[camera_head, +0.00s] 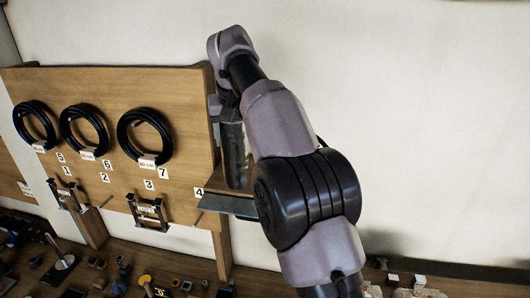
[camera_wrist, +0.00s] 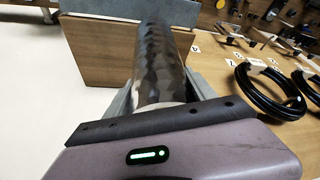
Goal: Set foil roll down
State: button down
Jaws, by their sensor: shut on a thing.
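My gripper (camera_head: 229,103) is shut on the foil roll (camera_head: 234,150), a dark grey, shiny cylinder. In the head view the roll hangs upright below the gripper at the board's right edge. Its lower end is just above or on a grey shelf plate (camera_head: 229,207) near label 4; I cannot tell whether they touch. In the wrist view the roll (camera_wrist: 160,62) stretches away from between the two grey fingers (camera_wrist: 162,95), with the shelf plate (camera_wrist: 100,32) behind its far end. My arm hides part of the shelf in the head view.
A wooden board (camera_head: 185,90) carries several black cable coils (camera_head: 145,138) and metal brackets (camera_head: 149,213) with number labels. A dark wooden bench (camera_head: 190,265) below holds many small items. The pale wall right of my arm is clear.

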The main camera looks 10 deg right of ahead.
jog(key=w+d+f, duration=0.2)
jog(key=d+f, duration=0.2)
jog(key=d, duration=0.5)
jog(key=shift+w+d+f+p, duration=0.15)
jog(key=shift+d+f+p, duration=0.15)
jog(key=shift+p, duration=0.15)
jog(key=c, duration=0.7)
grip_release()
jog(key=shift+f, duration=0.1)
jog(key=shift+c, duration=0.2)
jog(key=o, duration=0.4)
jog(key=shift+c, duration=0.2)
jog(key=shift+o, duration=0.4)
jog(key=shift+s, duration=0.25)
jog(key=shift+w+r, duration=0.15)
jog(key=shift+r, duration=0.05)
